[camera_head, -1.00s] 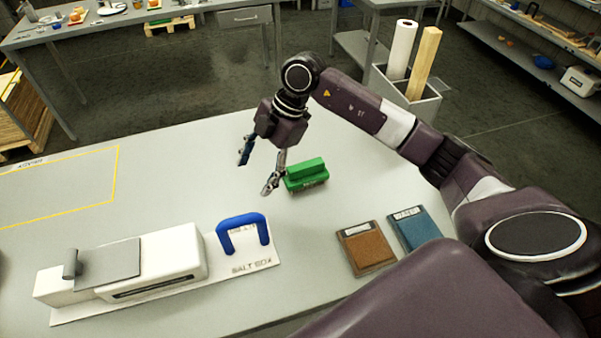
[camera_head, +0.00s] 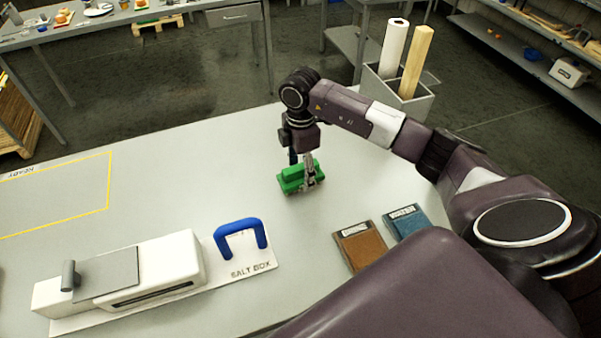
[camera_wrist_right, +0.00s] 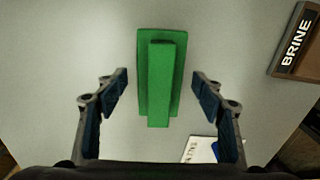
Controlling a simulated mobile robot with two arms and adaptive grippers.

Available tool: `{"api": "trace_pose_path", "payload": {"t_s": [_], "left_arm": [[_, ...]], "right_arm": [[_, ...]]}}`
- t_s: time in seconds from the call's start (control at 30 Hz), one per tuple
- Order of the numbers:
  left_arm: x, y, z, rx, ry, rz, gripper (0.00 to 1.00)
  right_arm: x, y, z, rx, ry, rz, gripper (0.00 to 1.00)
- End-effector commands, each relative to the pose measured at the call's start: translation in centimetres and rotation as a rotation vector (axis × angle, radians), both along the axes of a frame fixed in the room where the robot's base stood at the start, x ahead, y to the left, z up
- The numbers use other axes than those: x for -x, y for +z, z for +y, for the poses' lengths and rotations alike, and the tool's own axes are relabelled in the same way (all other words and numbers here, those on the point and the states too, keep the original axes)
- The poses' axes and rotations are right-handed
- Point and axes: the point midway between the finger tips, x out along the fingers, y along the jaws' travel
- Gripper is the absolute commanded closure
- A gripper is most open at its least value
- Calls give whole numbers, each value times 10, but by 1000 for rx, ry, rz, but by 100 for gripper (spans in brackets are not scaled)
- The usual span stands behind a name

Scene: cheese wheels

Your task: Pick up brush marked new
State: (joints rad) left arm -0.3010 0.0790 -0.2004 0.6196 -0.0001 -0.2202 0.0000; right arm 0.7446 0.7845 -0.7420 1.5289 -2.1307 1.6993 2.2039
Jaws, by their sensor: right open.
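A green brush (camera_head: 291,180) with a raised grip bar sits on the grey table; its marking cannot be read now. My right gripper (camera_head: 302,168) is over it, pointing down and open, with one finger in front of the brush and the other behind it. In the right wrist view the brush (camera_wrist_right: 160,80) lies between the two spread fingers (camera_wrist_right: 160,90), with a gap on each side. My left gripper is not in view.
A white salt box unit (camera_head: 165,265) with a blue handle (camera_head: 240,236) stands at the front left. A brown pad (camera_head: 362,248) and a blue pad (camera_head: 409,223) lie at the right. A yellow-outlined area (camera_head: 108,182) is clear.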

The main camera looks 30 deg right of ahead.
Motion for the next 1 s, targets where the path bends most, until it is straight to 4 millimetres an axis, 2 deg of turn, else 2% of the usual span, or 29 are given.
{"api": "trace_pose_path", "payload": {"t_s": [0.23, 0.7, 1.0], "left_arm": [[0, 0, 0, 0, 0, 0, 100], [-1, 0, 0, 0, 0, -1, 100], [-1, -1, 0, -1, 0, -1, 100]], "right_arm": [[0, -3, 0, -1, 1, -1, 38], [-1, -2, 0, -2, 1, -2, 88], [-1, 1, 0, -1, 1, -3, 88]]}}
